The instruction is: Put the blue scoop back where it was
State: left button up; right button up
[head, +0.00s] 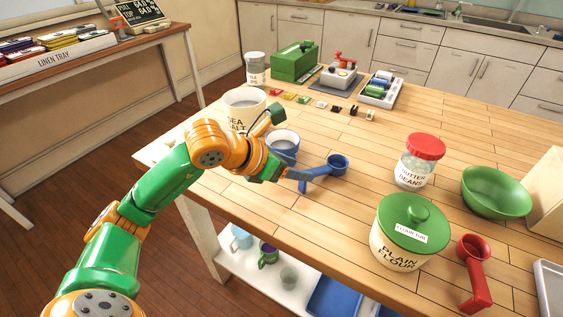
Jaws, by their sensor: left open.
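The blue scoop (337,164) lies on the wooden table, its bowl to the right and its handle pointing left toward my left gripper (286,146). My left gripper is open, with its fingers spread apart. Its lower finger is close to the end of the scoop's handle; I cannot tell whether they touch. A blue container with a pale inside (284,138) stands just behind the gripper and is partly hidden by it. A large cream pot labelled SEA SALT (240,101) stands behind my wrist, partly covered. My right gripper is not in view.
A green-lidded PLAIN FLOUR pot (392,252), a red scoop (476,272), a red-lidded jar (416,166) and a green bowl (497,192) stand on the right. A green box (294,61) and a tray of rolls (380,91) are at the back. The table's centre is clear.

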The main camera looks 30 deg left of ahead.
pick_arm(q)
jog(key=b+v, duration=0.1)
jog(key=v, duration=0.9)
jog(key=shift+s, duration=0.25)
